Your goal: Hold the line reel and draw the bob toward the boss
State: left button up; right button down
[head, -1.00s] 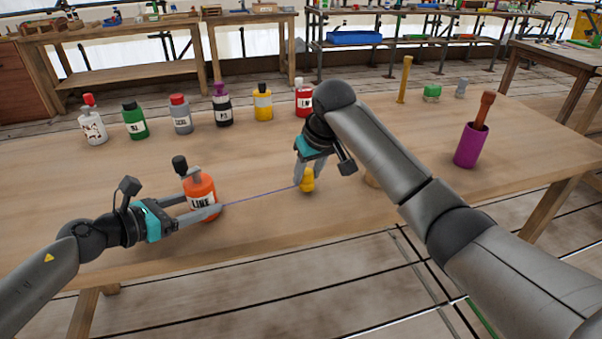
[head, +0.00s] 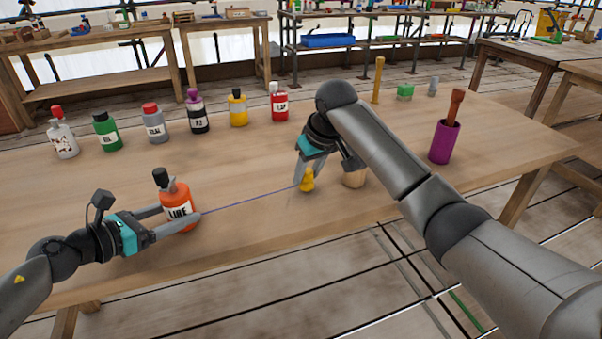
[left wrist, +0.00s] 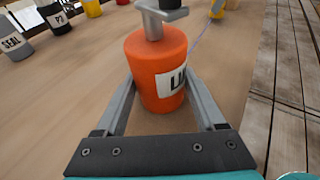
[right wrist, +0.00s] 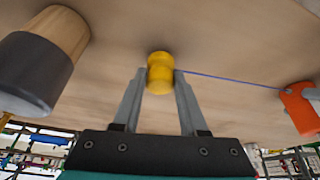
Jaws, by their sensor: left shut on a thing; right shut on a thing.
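The line reel (head: 176,207) is an orange, upright bottle-shaped body labelled LINE, with a dark crank on top. My left gripper (head: 176,220) is shut around its lower body; the left wrist view shows a finger on each side of the reel (left wrist: 157,62). The yellow bob (head: 307,181) is held low over the table by my right gripper (head: 307,172), shut on it; the bob (right wrist: 160,75) sits between the fingertips in the right wrist view. A thin purple line (head: 250,200) runs straight from reel to bob. The wooden boss (head: 354,180), right of the bob, is partly hidden; its dark grey top (right wrist: 35,75) shows in the right wrist view.
Several labelled bottles (head: 155,124) stand in a row along the back of the table. A purple cup (head: 444,145) with a wooden-handled tool, a yellow post (head: 378,80) and a green block (head: 405,91) stand at the right. The table between reel and bob is clear except for the line.

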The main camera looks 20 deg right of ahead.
jog(key=shift+s+d, duration=0.1)
jog(key=shift+d, duration=1.2)
jog(key=shift+a, duration=0.25)
jog(key=shift+a+f, duration=0.15)
jog(key=shift+a, duration=0.2)
jog(key=shift+f, duration=0.4)
dwell(0.7)
jog(key=shift+c, duration=1.8)
grip_release()
jog(key=shift+r, duration=0.1)
